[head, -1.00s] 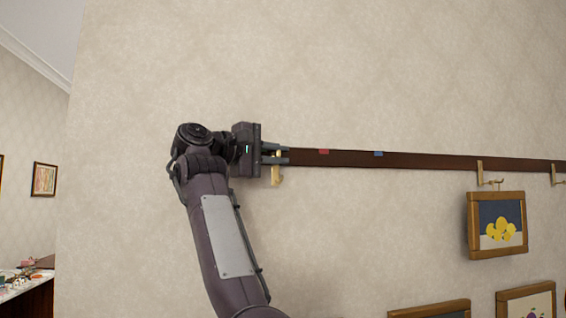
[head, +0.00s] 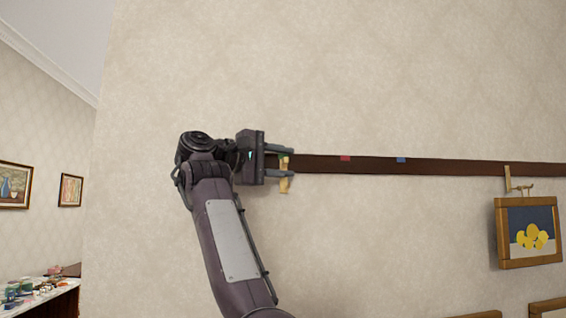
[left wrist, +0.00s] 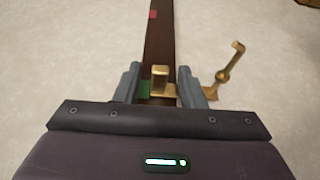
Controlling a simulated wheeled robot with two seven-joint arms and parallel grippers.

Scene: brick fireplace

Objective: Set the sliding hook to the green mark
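The brass sliding hook (head: 285,180) sits on the dark wall rail (head: 450,167) near its left end. It also shows in the left wrist view (left wrist: 160,80), with its bent arm reaching out to the right. The green mark (left wrist: 143,89) shows beside the hook's clasp, level with it along the rail; the clasp may cover part of it. My left gripper (head: 284,161) is around the hook with its fingers spread. In the left wrist view gaps show between both fingers and the hook's clasp. My right gripper is not in view.
A red mark (head: 345,158) and a blue mark (head: 401,160) lie farther right on the rail. A second brass hook (head: 508,180) is above a framed lemon picture (head: 530,232). The wall above the rail is clear. A cluttered table (head: 40,300) stands at lower left.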

